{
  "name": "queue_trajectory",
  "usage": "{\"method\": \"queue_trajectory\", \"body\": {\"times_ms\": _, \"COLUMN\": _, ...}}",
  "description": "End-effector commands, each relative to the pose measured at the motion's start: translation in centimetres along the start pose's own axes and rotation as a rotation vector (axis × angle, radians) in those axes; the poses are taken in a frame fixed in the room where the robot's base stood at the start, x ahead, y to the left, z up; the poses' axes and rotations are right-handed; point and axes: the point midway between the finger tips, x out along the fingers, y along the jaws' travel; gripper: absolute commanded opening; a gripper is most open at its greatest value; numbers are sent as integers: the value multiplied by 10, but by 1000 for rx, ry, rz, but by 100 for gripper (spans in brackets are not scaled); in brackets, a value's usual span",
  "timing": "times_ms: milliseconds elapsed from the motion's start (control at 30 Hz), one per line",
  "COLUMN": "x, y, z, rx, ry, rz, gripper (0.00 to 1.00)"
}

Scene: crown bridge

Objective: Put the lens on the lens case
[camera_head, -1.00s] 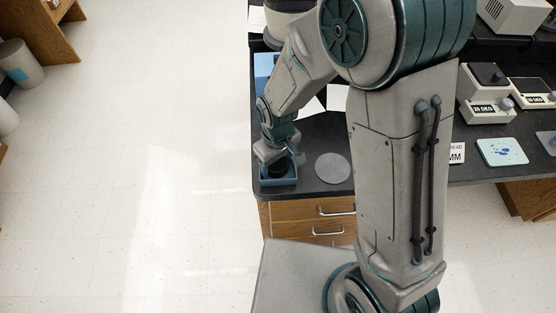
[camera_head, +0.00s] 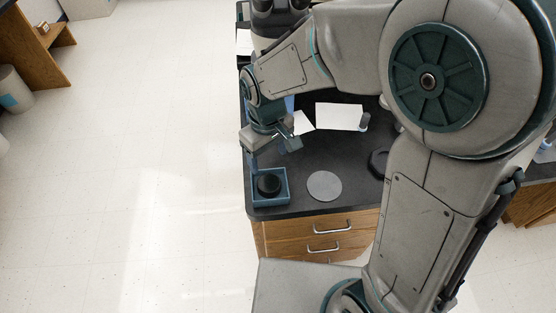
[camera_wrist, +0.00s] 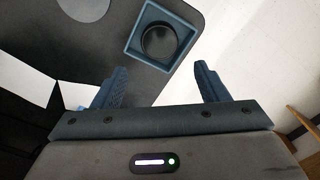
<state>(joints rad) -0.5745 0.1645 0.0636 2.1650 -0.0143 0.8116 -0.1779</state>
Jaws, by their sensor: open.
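A black round lens (camera_head: 268,184) sits inside a blue square open case (camera_head: 286,200) at the front left corner of the dark bench. In the wrist view the lens (camera_wrist: 158,42) lies flat within the walls of the case (camera_wrist: 136,50). My gripper (camera_wrist: 160,74) is open, with its two blue fingers apart and nothing between them. In the head view my gripper (camera_head: 274,150) hangs above and behind the case, clear of the lens.
A grey disc (camera_head: 324,186) lies flat to the right of the case. Another dark round thing (camera_head: 378,163) is partly hidden by my arm. White sheets (camera_head: 338,117) and a small grey cylinder (camera_head: 364,122) are further back. Wooden drawers (camera_head: 320,240) are below the bench edge.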

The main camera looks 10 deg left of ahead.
Motion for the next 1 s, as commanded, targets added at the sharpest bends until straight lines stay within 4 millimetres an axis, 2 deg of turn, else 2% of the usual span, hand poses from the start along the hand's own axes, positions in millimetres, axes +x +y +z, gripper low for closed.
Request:
{"method": "queue_trajectory", "body": {"times_ms": 233, "x": -5, "y": 3, "z": 3, "rx": 12, "ry": 3, "rz": 1, "gripper": 67}}
{"method": "queue_trajectory", "body": {"times_ms": 367, "x": -20, "y": 23, "z": 21, "rx": 95, "ry": 28, "rz": 11, "gripper": 67}}
{"method": "queue_trajectory", "body": {"times_ms": 467, "x": -40, "y": 48, "z": 49, "rx": 216, "ry": 64, "rz": 26, "gripper": 67}}
{"method": "queue_trajectory", "body": {"times_ms": 633, "x": -68, "y": 83, "z": 112, "rx": 459, "ry": 131, "rz": 56, "gripper": 67}}
{"method": "queue_trajectory", "body": {"times_ms": 800, "x": -84, "y": 97, "z": 170, "rx": 673, "ry": 190, "rz": 83, "gripper": 67}}
{"method": "queue_trajectory", "body": {"times_ms": 900, "x": -88, "y": 99, "z": 193, "rx": 762, "ry": 214, "rz": 94, "gripper": 67}}
{"method": "queue_trajectory", "body": {"times_ms": 1000, "x": -90, "y": 100, "z": 207, "rx": 815, "ry": 227, "rz": 101, "gripper": 67}}
